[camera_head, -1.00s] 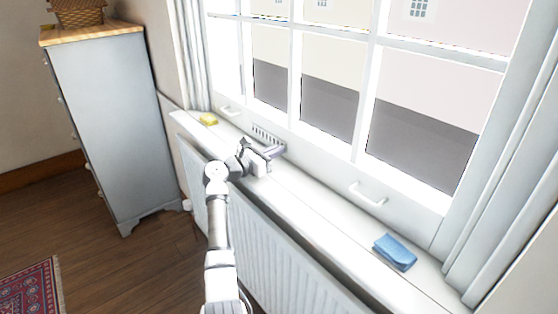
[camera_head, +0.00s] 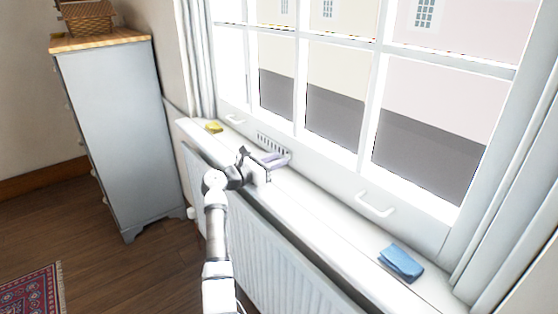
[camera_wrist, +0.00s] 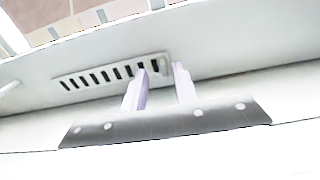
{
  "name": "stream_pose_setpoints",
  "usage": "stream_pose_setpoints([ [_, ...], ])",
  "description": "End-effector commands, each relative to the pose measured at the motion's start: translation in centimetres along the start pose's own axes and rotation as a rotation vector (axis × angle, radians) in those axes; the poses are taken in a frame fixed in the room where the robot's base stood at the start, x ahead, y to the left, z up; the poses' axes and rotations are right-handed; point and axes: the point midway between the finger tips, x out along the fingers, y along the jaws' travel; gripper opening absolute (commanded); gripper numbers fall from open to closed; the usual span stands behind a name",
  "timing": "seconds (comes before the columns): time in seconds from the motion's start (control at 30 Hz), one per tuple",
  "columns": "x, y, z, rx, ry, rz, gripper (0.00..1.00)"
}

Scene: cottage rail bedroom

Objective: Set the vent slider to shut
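The vent (camera_head: 270,144) is a pale slotted grille low on the window frame, just above the sill. In the wrist view the vent (camera_wrist: 112,74) shows a row of dark slots. A small upright piece, perhaps the slider (camera_wrist: 160,66), is at its right end, but its shape is hard to make out. My gripper (camera_head: 278,160) is over the sill in front of the vent. In the wrist view my gripper (camera_wrist: 160,72) has its two pale fingers apart, one on each side of the vent's right end. I cannot tell whether they touch anything.
A yellow object (camera_head: 214,127) lies on the sill (camera_head: 312,215) to the left, and a blue folded cloth (camera_head: 401,262) to the right. White window handles (camera_head: 375,206) stick out above the sill. A radiator (camera_head: 270,245) is below, and a grey cabinet (camera_head: 120,135) stands left.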

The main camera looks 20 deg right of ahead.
Motion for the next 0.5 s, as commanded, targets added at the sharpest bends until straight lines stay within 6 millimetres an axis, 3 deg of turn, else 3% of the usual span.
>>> stream_pose_setpoints([
  [0.3, -7.3, 0.1, -0.4, 0.003, 0.001, 0.005, 0.29],
  [0.5, -10.8, 0.0, -0.2, 0.002, 0.001, 0.003, 0.29],
])
